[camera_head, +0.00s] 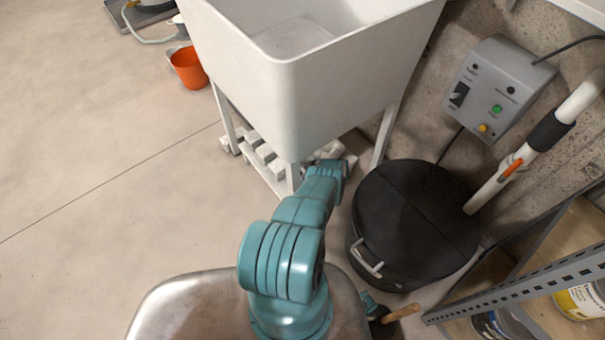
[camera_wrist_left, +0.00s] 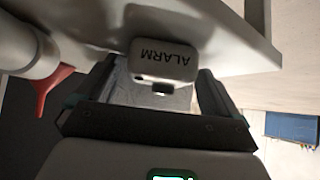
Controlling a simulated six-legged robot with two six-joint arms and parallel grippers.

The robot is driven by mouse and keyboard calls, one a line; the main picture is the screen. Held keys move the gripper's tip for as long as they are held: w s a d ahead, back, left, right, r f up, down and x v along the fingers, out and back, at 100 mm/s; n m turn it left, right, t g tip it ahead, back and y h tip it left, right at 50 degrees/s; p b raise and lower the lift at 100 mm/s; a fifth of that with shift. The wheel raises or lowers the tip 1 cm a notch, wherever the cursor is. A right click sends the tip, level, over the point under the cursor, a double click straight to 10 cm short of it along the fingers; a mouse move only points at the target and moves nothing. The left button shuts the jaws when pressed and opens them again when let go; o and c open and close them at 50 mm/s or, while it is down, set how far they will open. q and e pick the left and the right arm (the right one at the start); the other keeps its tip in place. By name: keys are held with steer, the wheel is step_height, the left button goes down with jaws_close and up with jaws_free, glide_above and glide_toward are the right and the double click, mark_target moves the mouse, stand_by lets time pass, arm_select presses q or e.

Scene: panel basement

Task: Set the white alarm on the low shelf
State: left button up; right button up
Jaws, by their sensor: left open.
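The white alarm (camera_wrist_left: 165,60), a small rounded box, shows in the left wrist view with its word ALARM upside down. It lies between the fingers of my left gripper (camera_wrist_left: 156,80). The jaws are open, and I cannot tell whether either finger touches it. A pale panel edge runs close behind the alarm. In the head view my teal arm reaches toward the sink's front leg; its fingertips and the alarm are hidden there. A low slatted shelf (camera_head: 264,152) sits between the sink's legs, partly hidden. My right gripper is not in view.
The white sink (camera_head: 350,85) stands over the shelf, its legs close to my arm. A black lidded bin (camera_head: 415,215) is to the right, below a grey control box (camera_head: 497,85). A metal rack (camera_head: 530,290) is at lower right.

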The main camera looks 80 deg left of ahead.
arm_select(q)
steer(key=shift+r, duration=0.3)
steer(key=p+v, duration=0.6)
steer(key=v, duration=0.1)
steer(key=shift+s+a, duration=0.1)
steer(key=shift+w+d+r, duration=0.1)
steer(key=shift+w+d, duration=0.1)
